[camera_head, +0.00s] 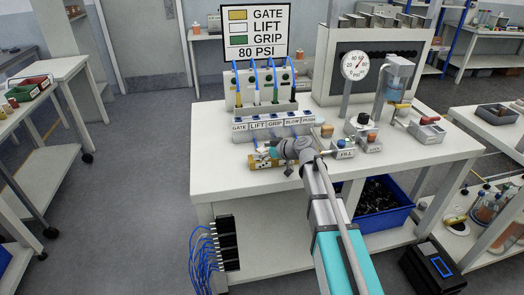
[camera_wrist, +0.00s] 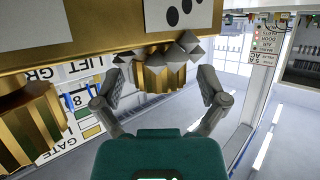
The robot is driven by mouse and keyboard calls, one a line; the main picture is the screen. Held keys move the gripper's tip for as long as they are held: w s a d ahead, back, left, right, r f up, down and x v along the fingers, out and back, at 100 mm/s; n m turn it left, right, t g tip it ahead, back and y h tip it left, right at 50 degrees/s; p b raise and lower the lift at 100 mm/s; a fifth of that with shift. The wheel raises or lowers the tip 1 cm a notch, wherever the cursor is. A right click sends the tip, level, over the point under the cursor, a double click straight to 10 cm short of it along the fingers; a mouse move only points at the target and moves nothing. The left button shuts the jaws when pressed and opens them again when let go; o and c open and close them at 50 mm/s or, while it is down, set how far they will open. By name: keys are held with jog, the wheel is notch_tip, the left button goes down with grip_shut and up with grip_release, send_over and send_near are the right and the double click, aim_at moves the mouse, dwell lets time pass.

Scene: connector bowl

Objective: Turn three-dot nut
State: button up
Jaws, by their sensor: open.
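The three-dot nut (camera_wrist: 155,76) is a ribbed brass cylinder under a gold bar with a white plate of black dots (camera_wrist: 188,12) in the wrist view. My gripper (camera_wrist: 157,58) is open, with one grey finger on each side of this nut. Whether either fingertip touches it I cannot tell. In the head view my gripper (camera_head: 287,149) is at the right end of the brass manifold (camera_head: 262,160) on the bench. The gripper and wrist hide the nut there.
Another ribbed brass nut (camera_wrist: 28,125) is close on the left in the wrist view. Behind the manifold is a labelled connector block (camera_head: 272,122). A blue-button box (camera_head: 344,149) stands to the right. The bench's left front (camera_head: 220,180) is clear.

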jog(key=c, duration=1.2)
jog(key=shift+o, duration=0.2)
